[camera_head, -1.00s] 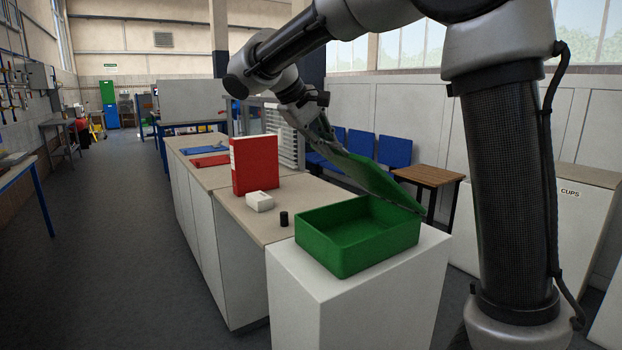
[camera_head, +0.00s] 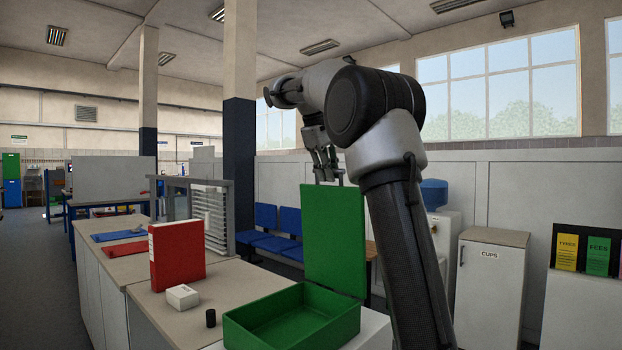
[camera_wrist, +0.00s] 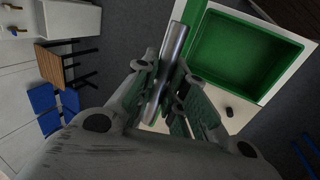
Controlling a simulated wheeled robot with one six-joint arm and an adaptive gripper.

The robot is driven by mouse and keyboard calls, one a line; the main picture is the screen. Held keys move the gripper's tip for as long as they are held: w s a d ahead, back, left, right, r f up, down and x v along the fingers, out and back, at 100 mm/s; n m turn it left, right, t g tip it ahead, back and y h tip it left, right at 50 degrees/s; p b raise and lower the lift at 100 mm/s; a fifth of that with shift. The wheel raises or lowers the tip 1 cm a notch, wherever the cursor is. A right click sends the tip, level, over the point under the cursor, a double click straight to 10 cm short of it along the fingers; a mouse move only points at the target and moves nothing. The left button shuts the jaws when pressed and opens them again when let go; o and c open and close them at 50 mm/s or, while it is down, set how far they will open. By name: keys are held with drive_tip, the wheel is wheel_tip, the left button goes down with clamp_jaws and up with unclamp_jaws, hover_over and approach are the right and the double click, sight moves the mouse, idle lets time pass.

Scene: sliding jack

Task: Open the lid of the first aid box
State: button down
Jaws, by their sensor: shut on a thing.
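The green first aid box (camera_head: 340,326) stands on a white pedestal, and its inside looks empty. Its green lid (camera_head: 334,240) stands about upright along the box's back edge. My gripper (camera_head: 328,178) is at the lid's top edge, pointing down, with its fingers shut on the lid there. In the wrist view my gripper (camera_wrist: 165,88) has a grey metal bar (camera_wrist: 172,58) between its fingers, and the open box (camera_wrist: 240,55) lies beyond it. The fingers hide the exact contact.
Left of the box are a red binder (camera_head: 177,253), a small white box (camera_head: 182,297) and a black cylinder (camera_head: 211,317) on the counter (camera_head: 232,282). Blue chairs (camera_head: 278,233) stand behind. A white cabinet (camera_head: 490,283) stands right of my arm.

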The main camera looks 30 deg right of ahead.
drive_tip(key=shift+w+d, duration=0.3)
drive_tip(key=shift+d, duration=0.55)
drive_tip(key=shift+w+d, duration=0.25)
drive_tip(key=shift+d, duration=0.55)
drive_tip(key=c, duration=1.5)
unclamp_jaws()
drive_tip(key=shift+o, duration=0.2)
drive_tip(key=v, duration=0.7)
drive_tip(key=shift+a+r, duration=0.15)
drive_tip(key=shift+r, duration=0.1)
